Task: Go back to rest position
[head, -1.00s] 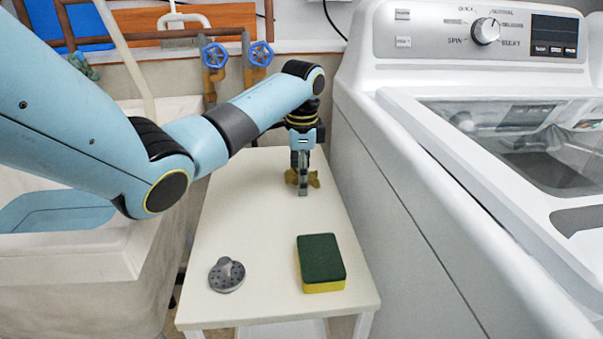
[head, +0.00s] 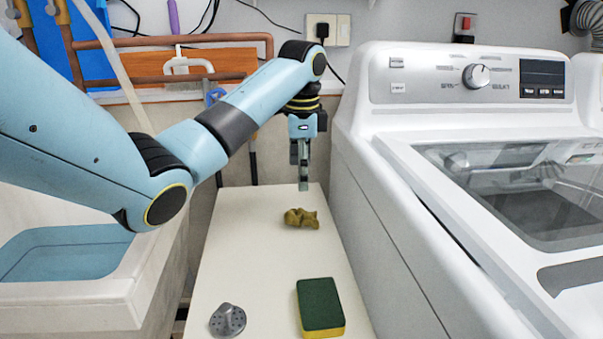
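My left gripper (head: 303,172) points down above the back of a white side table (head: 245,250), held by my blue arm from the left. Its fingers look narrow from this side, so I cannot tell how far apart they are. Nothing shows between or below the fingertips. A brownish-yellow crumpled lump (head: 301,218) lies on the table below and in front of the gripper, apart from it. My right gripper is not in view.
A green and yellow sponge (head: 320,306) and a grey perforated round piece (head: 228,320) lie on the front of the table. A white washing machine (head: 385,215) stands close on the right. A sink basin (head: 75,290) is on the left, with pipes (head: 170,40) behind.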

